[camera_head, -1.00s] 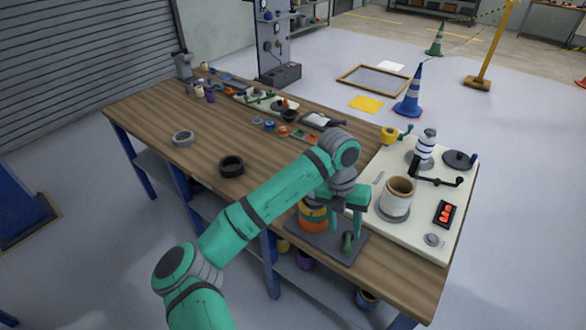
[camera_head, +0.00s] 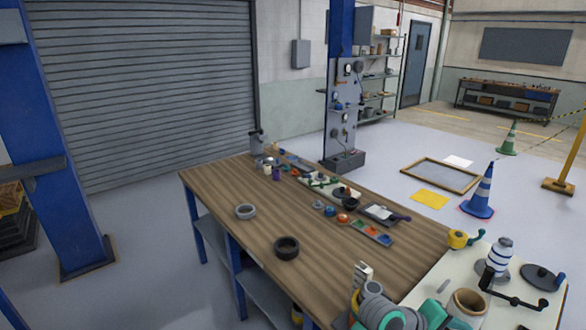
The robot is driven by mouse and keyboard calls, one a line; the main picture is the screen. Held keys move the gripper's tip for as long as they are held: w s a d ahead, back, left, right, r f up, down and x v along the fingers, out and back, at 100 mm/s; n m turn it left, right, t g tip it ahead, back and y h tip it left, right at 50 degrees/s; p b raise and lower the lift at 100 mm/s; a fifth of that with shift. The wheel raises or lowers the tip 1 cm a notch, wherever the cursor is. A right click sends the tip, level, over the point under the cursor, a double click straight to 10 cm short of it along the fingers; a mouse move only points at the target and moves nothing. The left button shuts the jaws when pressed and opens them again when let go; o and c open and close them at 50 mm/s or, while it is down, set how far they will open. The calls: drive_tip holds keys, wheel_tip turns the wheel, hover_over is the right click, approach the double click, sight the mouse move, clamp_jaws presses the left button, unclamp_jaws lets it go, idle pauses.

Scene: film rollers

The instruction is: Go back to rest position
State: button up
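My teal arm with its grey wrist rings shows at the bottom right edge in the head view, over the near end of the wooden workbench (camera_head: 240,245). My gripper (camera_head: 432,312) is only partly in view and cut off by the lower edge. I cannot tell whether its fingers are apart or closed, or whether anything is between them. A light, ribbed piece (camera_head: 362,274) stands up beside my wrist; what it is is unclear.
A cream panel (camera_head: 435,280) holds a tan cup (camera_head: 467,308), a striped white cylinder (camera_head: 499,257) and a black crank. A blue cone (camera_head: 482,192) stands on the floor beyond.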

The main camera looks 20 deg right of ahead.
drive_tip(key=w+a+f+n+t+h, duration=0.1)
drive_tip(key=w+a+n+t+h, duration=0.25)
drive_tip(key=n, duration=0.55)
drive_tip(key=w+a+f+n+t, duration=0.2)
drive_tip(key=w+a+n+t, duration=0.1)
drive_tip(key=a+n+t, duration=0.4)
drive_tip(key=s+a+f+n+t+y, duration=0.1)
drive_tip(key=a+f+n+t+y, duration=0.25)
drive_tip(key=a+n, duration=0.4)
drive_tip(key=a+f+n+t+y, duration=0.2)
drive_tip(key=a+f+n, duration=0.35)
drive_tip(key=a, duration=0.25)
drive_tip(key=s+a+f+n+t+y, duration=0.15)
drive_tip(key=s+a+n+y, duration=0.6)
drive_tip(key=a, duration=0.75)
drive_tip(key=s+a+r+y, duration=0.2)
drive_tip(key=s+a+r, duration=0.1)
drive_tip(key=s+a, duration=0.8)
drive_tip(key=shift+s+a+r+n, duration=0.35)
drive_tip(key=shift+s+a+n, duration=0.1)
drive_tip(key=shift+s, duration=0.65)
drive_tip(key=shift+t, duration=0.25)
